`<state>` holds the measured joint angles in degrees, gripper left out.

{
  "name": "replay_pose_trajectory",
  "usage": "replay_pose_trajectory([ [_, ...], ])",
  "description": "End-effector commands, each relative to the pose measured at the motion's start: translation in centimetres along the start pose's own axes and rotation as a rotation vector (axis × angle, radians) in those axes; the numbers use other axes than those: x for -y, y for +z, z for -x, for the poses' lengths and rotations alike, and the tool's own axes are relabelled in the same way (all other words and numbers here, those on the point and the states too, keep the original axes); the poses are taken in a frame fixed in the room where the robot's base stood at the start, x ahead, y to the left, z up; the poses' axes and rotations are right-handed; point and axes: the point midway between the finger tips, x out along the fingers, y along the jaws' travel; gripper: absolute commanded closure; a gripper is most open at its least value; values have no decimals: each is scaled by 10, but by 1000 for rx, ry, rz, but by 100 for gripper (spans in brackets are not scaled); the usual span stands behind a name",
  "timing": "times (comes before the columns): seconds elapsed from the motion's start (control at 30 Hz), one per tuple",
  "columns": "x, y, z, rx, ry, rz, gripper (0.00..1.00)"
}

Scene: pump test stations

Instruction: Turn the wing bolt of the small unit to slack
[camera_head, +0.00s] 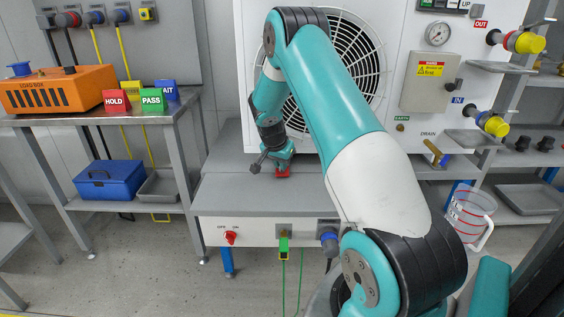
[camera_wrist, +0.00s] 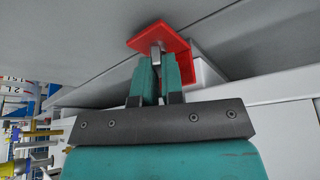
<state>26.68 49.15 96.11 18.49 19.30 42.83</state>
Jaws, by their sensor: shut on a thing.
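My gripper (camera_head: 282,166) points down at the grey bench top in front of the large white fan unit (camera_head: 400,35). It is shut on a small grey upright part (camera_wrist: 156,52) of a red piece (camera_wrist: 160,34). In the head view the red piece (camera_head: 283,173) shows just under the fingers, at the bench top. In the wrist view the red piece has a flat plate and a further part behind the fingers (camera_wrist: 157,75). I cannot make out wings or a thread, so I cannot tell whether this is the wing bolt. The fingers hide part of it.
The grey bench (camera_head: 235,195) is otherwise largely bare, with a red OFF/ON switch (camera_head: 231,237) on its front. At left a table holds an orange load box (camera_head: 58,90) and HOLD (camera_head: 115,100) and PASS (camera_head: 152,99) signs. Yellow-capped valves (camera_head: 493,124) and a jug (camera_head: 470,215) are at right.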

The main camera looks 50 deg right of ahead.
Motion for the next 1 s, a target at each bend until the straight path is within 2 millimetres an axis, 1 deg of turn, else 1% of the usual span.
replay_pose_trajectory([
  [0.17,0,-2,2,-2,-55,123,100],
  [1.0,-2,-3,2,-4,-360,857,100],
])
